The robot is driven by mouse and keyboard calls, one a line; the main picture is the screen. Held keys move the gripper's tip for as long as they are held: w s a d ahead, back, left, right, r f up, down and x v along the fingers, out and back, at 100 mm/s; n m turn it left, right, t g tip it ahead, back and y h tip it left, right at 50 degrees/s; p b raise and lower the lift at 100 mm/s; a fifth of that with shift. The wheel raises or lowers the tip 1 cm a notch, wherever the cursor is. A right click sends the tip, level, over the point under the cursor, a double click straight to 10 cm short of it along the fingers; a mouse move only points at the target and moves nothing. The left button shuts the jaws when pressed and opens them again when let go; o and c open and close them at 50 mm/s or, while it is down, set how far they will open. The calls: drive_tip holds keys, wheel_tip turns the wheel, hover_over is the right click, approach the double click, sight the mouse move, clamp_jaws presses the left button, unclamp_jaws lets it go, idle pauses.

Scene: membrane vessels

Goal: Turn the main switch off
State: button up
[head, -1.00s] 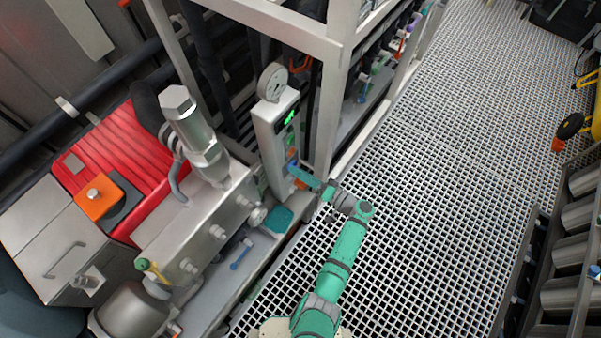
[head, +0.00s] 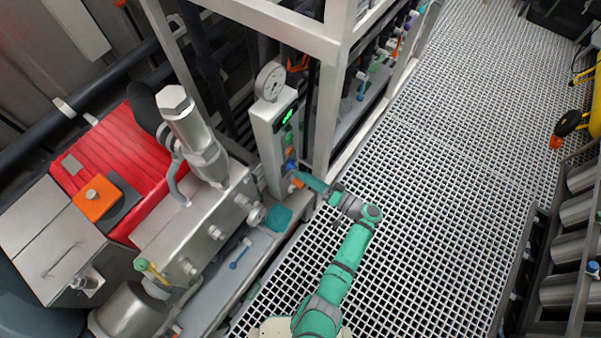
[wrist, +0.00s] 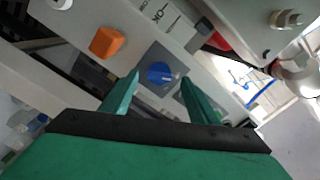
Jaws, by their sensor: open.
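A grey control column (head: 267,135) carries a green-lit display and several coloured knobs. In the wrist view a blue rotary knob (wrist: 160,73) on a dark square plate sits between and beyond my open fingertips (wrist: 160,84). The fingers appear apart from it. The blue knob also shows in the head view (head: 291,165), just left of my gripper (head: 302,178). An orange knob (wrist: 106,42) is up and left of the blue one in the wrist view. I can read no label that marks the main switch.
A round gauge (head: 270,82) tops the column. A pale frame post (head: 329,120) stands close on its right. A steel pump block (head: 195,225) and red motor (head: 115,160) are on the left. Grating floor (head: 450,190) is clear to the right.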

drive_tip(key=v, duration=0.7)
drive_tip(key=shift+s+d, duration=0.2)
drive_tip(key=shift+s, duration=0.05)
drive_tip(key=shift+f, duration=0.1)
drive_tip(key=s+a+f+m+g+h, duration=0.1)
drive_tip(key=s+a+f+h, duration=0.15)
drive_tip(key=f, duration=0.25)
drive_tip(key=s+a+f+m+h, duration=0.1)
drive_tip(key=s+a+f, duration=0.1)
drive_tip(key=s+f, duration=0.15)
drive_tip(key=s+f+g+h, duration=0.1)
drive_tip(key=s+f+h, duration=0.25)
drive_tip(key=s, duration=0.45)
drive_tip(key=s+f+g+h, duration=0.1)
drive_tip(key=s+f+h, duration=0.2)
drive_tip(key=s+h, duration=0.35)
drive_tip(key=s+a+r+n+t, duration=0.1)
drive_tip(key=s+r+t, duration=0.1)
drive_tip(key=r, duration=1)
drive_tip(key=s+a+r+n+t, duration=0.1)
drive_tip(key=s+a+r+t, duration=0.1)
drive_tip(key=r, duration=1)
drive_tip(key=s+a+r+n+t+h, duration=0.1)
drive_tip(key=s+r+t, duration=0.2)
drive_tip(key=r, duration=0.9)
drive_tip(key=s, duration=0.3)
drive_tip(key=shift+a+t, duration=0.2)
drive_tip(key=shift+t, duration=0.2)
